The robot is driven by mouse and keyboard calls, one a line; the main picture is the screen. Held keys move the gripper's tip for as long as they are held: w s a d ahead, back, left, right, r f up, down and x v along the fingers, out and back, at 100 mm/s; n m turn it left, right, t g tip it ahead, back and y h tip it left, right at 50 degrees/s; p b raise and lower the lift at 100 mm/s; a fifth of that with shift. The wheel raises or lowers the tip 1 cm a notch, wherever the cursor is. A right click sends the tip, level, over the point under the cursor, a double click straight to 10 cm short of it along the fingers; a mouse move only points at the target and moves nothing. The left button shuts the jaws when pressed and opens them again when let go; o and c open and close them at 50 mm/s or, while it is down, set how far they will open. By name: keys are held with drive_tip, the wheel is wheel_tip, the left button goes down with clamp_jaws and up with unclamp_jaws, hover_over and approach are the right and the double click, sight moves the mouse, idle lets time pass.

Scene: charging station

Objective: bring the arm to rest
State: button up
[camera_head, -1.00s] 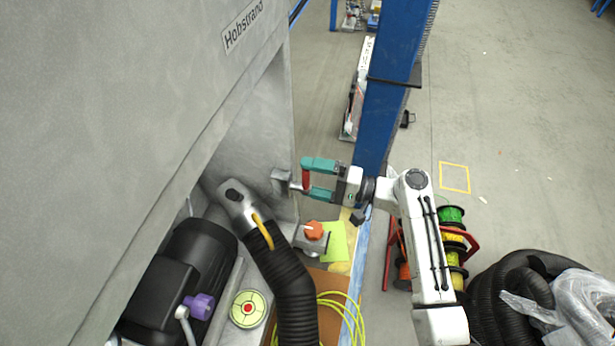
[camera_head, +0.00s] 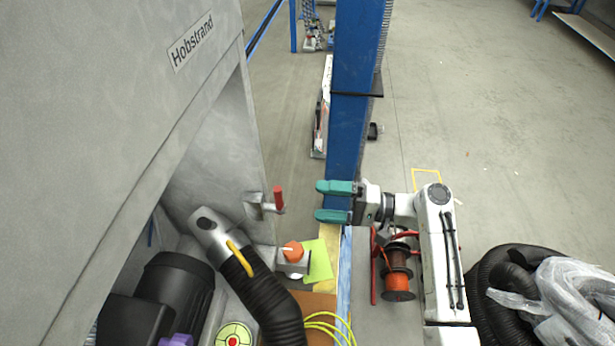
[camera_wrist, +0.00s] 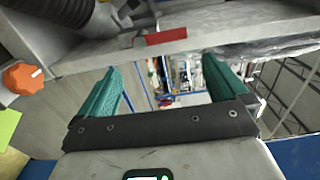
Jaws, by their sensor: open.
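My gripper (camera_head: 319,202) has two teal fingers, spread apart with nothing between them. It points left toward the grey cabinet (camera_head: 120,120), a short gap away from the red handle (camera_head: 279,198) on the cabinet's side bracket. In the wrist view the fingers (camera_wrist: 170,82) stand open, and the red handle (camera_wrist: 166,36) lies beyond them near the top. My white arm reaches up from the lower right of the head view and bends left at the elbow.
A blue post (camera_head: 352,110) stands close behind my gripper. An orange knob (camera_head: 293,251), a black hose (camera_head: 262,305) and a black motor (camera_head: 175,290) lie at lower left. A cable reel (camera_head: 397,280) and coiled black hoses (camera_head: 490,290) flank my arm.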

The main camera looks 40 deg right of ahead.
drive_tip(key=s+a+f+n+g+h, duration=0.5)
drive_tip(key=s+a+f+g, duration=0.25)
drive_tip(key=s+f, duration=0.3)
drive_tip(key=s+d+n+g+h, duration=0.3)
drive_tip(key=s+h, duration=0.5)
drive_tip(key=s, duration=0.4)
drive_tip(key=shift+s+d+r+n+g, duration=0.25)
drive_tip(key=shift+d+r+n+g, duration=0.1)
drive_tip(key=shift+d+g, duration=0.25)
drive_tip(key=shift+a, duration=0.15)
